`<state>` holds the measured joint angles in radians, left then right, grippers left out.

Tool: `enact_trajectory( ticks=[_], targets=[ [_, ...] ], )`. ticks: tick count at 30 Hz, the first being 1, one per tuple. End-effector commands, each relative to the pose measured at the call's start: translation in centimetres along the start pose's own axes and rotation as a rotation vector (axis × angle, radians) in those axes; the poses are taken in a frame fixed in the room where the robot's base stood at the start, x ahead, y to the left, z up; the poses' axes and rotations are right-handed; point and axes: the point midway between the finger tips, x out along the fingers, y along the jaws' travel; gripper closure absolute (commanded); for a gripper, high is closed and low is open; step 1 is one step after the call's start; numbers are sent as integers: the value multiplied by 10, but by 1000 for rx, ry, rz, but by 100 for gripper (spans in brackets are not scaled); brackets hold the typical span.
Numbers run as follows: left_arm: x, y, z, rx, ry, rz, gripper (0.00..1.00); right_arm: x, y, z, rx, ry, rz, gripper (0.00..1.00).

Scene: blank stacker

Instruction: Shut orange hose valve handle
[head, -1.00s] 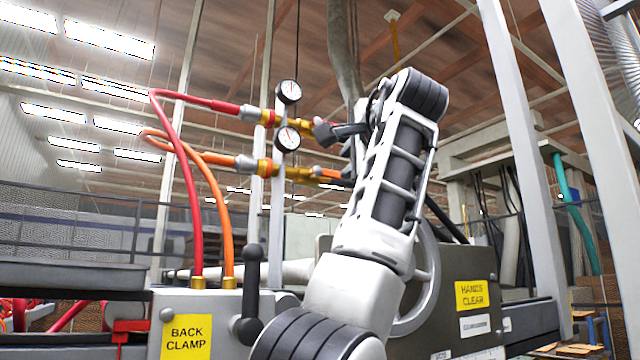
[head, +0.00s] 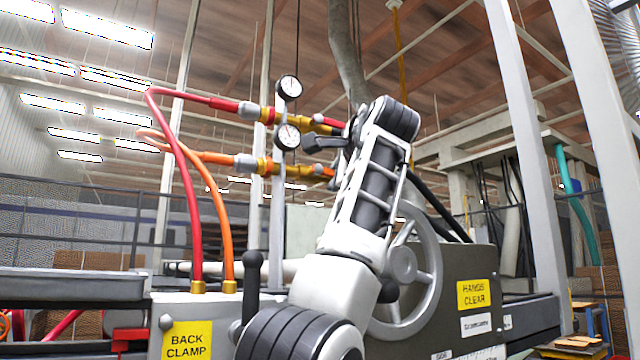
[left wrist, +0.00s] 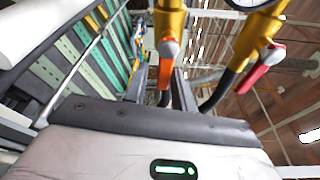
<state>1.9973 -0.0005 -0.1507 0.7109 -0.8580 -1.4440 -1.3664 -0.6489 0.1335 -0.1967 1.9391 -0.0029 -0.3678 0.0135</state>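The orange hose line crosses the upper left of the head view, with its brass-yellow valve body (head: 268,166). In the left wrist view, the orange valve handle (left wrist: 165,68) hangs from a yellow body (left wrist: 169,22), roughly in line with it. My left gripper (head: 312,145) is beside the valves in the head view, between the red and orange lines. It looks near the orange valve, but contact cannot be told. Its fingers are too small and overlapped to show their opening. My right gripper is not in view.
The red valve handle (left wrist: 264,66) is close beside the orange one. A grey handwheel (head: 418,290) is behind my arm, and a black lever (head: 252,285) stands at the front.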

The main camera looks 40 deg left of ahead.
Motion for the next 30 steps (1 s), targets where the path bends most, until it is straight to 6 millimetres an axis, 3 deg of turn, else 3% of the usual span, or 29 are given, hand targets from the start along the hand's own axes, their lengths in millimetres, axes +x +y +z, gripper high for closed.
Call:
enact_trajectory(
  ticks=[18,24,30],
  targets=[
    [-6,34,22,1157,0,301,75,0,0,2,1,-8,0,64],
    [-8,36,29,1379,1,357,75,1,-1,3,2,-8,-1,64],
    [-12,35,28,1401,3,359,75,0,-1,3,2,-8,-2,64]
  ],
)
